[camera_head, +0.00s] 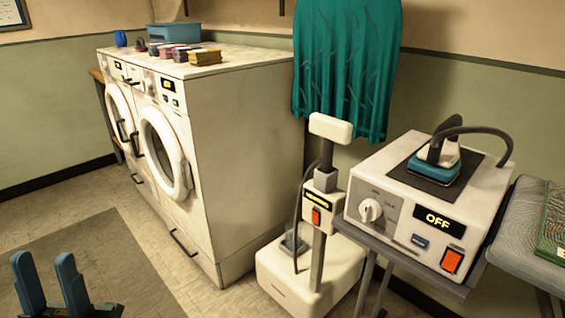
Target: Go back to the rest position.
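My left gripper (50,284) shows at the bottom left of the head view. Its two blue fingers stand upright with a gap between them. It is open and empty, over the grey floor mat (118,262), and apart from the machines. My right gripper is not in view.
Two white front-loading machines (248,150) stand at the left with small items and a blue bin (174,33) on top. A white steamer (308,275) stands below a hanging green cloth (345,70). An iron station (425,205) reads OFF beside an ironing board (515,225).

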